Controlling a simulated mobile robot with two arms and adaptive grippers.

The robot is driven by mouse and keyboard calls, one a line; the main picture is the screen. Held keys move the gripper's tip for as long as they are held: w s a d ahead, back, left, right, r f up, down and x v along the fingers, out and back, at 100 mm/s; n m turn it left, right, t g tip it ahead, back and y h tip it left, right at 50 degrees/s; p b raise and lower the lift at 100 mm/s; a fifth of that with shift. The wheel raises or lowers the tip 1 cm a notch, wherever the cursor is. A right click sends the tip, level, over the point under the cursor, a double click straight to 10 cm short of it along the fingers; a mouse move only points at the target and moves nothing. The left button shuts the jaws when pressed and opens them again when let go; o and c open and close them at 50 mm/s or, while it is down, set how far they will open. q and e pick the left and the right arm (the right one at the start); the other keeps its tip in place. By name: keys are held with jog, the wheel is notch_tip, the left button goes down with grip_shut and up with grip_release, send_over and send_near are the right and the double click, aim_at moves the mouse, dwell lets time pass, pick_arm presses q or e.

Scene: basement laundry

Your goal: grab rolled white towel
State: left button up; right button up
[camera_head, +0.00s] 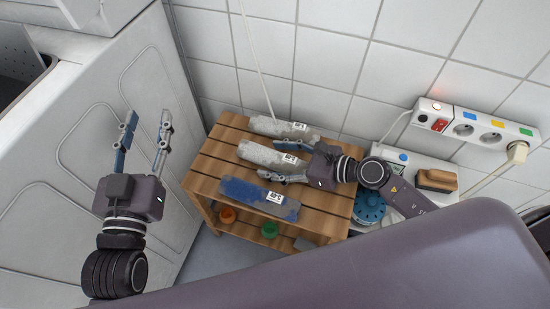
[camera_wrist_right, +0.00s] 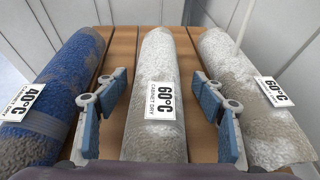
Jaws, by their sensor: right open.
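The rolled white towel (camera_head: 258,154) lies in the middle of a slatted wooden bench (camera_head: 213,158). In the right wrist view the white towel (camera_wrist_right: 156,60) runs between my fingers, with a "60°C cabinet dry" tag. My right gripper (camera_head: 270,159) is open, one finger on each side of this towel; it also shows in the right wrist view (camera_wrist_right: 159,88). Whether the fingers touch it I cannot tell. My left gripper (camera_head: 147,118) is open and empty, left of the bench in front of the white cabinet panel.
A blue rolled towel (camera_head: 245,191) lies on the near side and a grey-beige one (camera_head: 272,126) on the far side, both close to the fingers. A power strip (camera_head: 480,128) is on the tiled wall. Orange (camera_head: 227,214) and green (camera_head: 269,230) items are beneath the bench.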

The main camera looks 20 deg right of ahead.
jog(key=c, duration=1.2)
jog(key=shift+c, duration=0.8)
jog(key=shift+r, duration=0.15)
